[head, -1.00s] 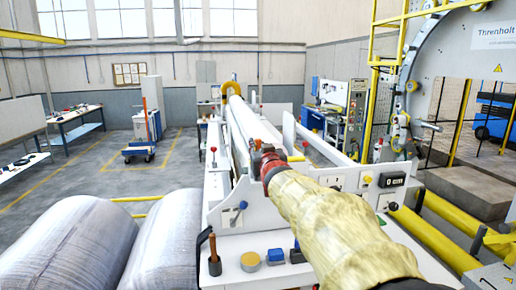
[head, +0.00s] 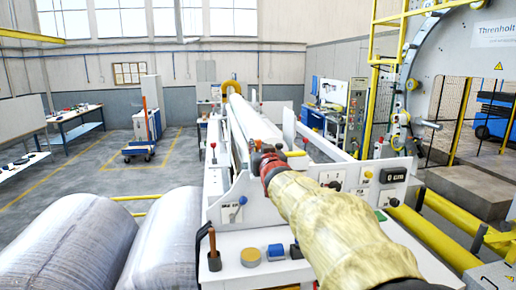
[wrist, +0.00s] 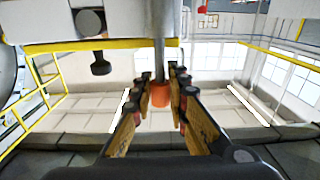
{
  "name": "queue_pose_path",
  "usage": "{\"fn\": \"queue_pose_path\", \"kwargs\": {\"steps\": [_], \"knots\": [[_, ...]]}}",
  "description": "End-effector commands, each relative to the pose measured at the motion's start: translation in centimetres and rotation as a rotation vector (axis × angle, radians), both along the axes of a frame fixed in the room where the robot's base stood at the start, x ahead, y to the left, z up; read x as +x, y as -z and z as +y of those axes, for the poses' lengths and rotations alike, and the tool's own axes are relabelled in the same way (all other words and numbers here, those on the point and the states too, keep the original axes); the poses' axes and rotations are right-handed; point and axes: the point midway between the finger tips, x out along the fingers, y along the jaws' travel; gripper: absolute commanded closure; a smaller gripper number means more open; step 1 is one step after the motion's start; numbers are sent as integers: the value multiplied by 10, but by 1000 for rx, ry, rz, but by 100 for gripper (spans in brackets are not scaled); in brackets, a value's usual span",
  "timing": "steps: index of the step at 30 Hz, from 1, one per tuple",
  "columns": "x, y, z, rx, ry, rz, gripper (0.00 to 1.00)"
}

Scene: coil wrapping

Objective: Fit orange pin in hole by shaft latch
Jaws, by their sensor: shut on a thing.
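The orange pin (wrist: 160,95) shows between my two fingers in the wrist view. My gripper (wrist: 160,84) is shut on it. A grey rod (wrist: 162,28) runs straight up from the orange part in that view; I cannot tell whether it belongs to the pin or where its far end sits. In the head view my gripper (head: 257,150) is at the front end of the long white machine (head: 232,183), mostly hidden behind my wrist. The pin, the hole and the shaft latch cannot be made out in the head view.
Large wrapped rolls (head: 65,240) lie at left.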

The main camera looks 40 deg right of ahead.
Motion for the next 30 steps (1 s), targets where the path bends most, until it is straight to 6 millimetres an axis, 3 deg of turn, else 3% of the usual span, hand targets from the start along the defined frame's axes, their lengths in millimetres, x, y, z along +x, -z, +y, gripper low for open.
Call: {"fn": "queue_pose_path", "kwargs": {"steps": [30], "knots": [[0, 22, 0, 2, 0, 3, 100]]}}
